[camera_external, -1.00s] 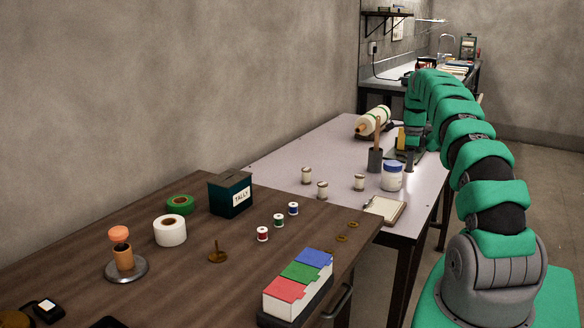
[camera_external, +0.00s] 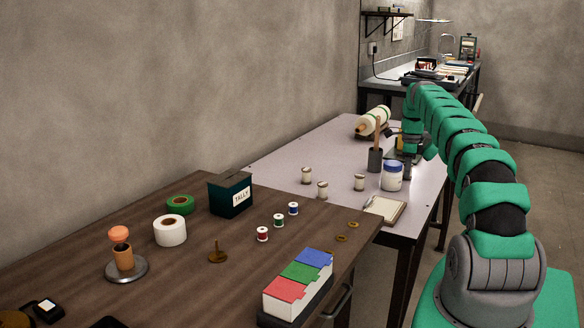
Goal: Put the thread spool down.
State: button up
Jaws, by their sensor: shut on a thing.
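My gripper (camera_external: 402,146) is at the far right end of the pale table (camera_external: 275,165), low over its surface and partly hidden by my own arm. It is shut on the thread spool, which is too small and covered to make out. Three whitish spools stand upright on the pale table, at the back (camera_external: 307,175), in front (camera_external: 322,190) and at the right (camera_external: 358,183). Red (camera_external: 262,234), green (camera_external: 279,221) and blue (camera_external: 293,209) spools stand on the brown table (camera_external: 200,285). My gripper is apart from all of these.
Near my gripper are a dark cup (camera_external: 375,160) with a stick, a blue-lidded jar (camera_external: 392,176) and a fabric roll (camera_external: 374,121). A notepad (camera_external: 384,209) lies at the front edge. The pale table's left part is clear.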

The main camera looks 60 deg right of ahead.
jog(key=shift+f, duration=0.2)
jog(key=o, duration=0.9)
jog(key=shift+o, duration=0.2)
notch_tip(320, 180, up, 11)
jog(key=shift+d+f+p, duration=0.1)
jog(key=shift+p, duration=1.1)
jog(key=shift+r+p, duration=0.4)
jog(key=shift+r, duration=0.25)
